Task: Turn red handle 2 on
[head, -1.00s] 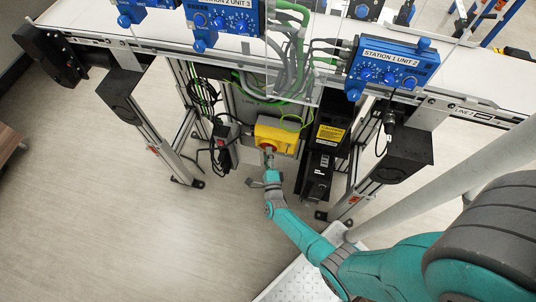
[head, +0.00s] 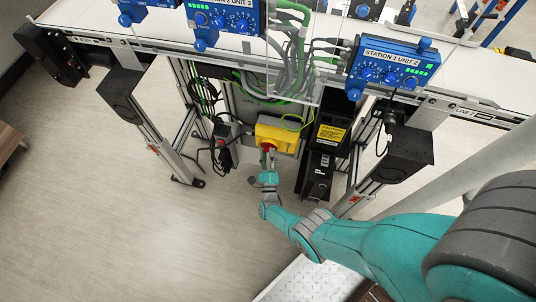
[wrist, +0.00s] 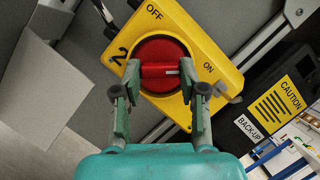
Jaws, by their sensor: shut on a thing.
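Red handle 2 (wrist: 160,70) is a round red knob with a raised grip bar on a yellow switch box (wrist: 199,38). The box bears the labels "OFF", "ON" and "2". In the wrist view the bar lies level, and its white mark is on the side toward "ON". My gripper (wrist: 160,82) is shut on the handle, with one finger at each end of the bar. In the head view the yellow box (head: 278,137) is low under the conveyor, and my gripper (head: 269,160) reaches it from the front; the handle is mostly hidden there.
A black back-up unit (head: 318,168) with a yellow caution label stands right of the box. A grey and black device with cables (head: 222,150) is on the left. Conveyor legs (head: 155,140) flank the space. The floor in front at left is clear.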

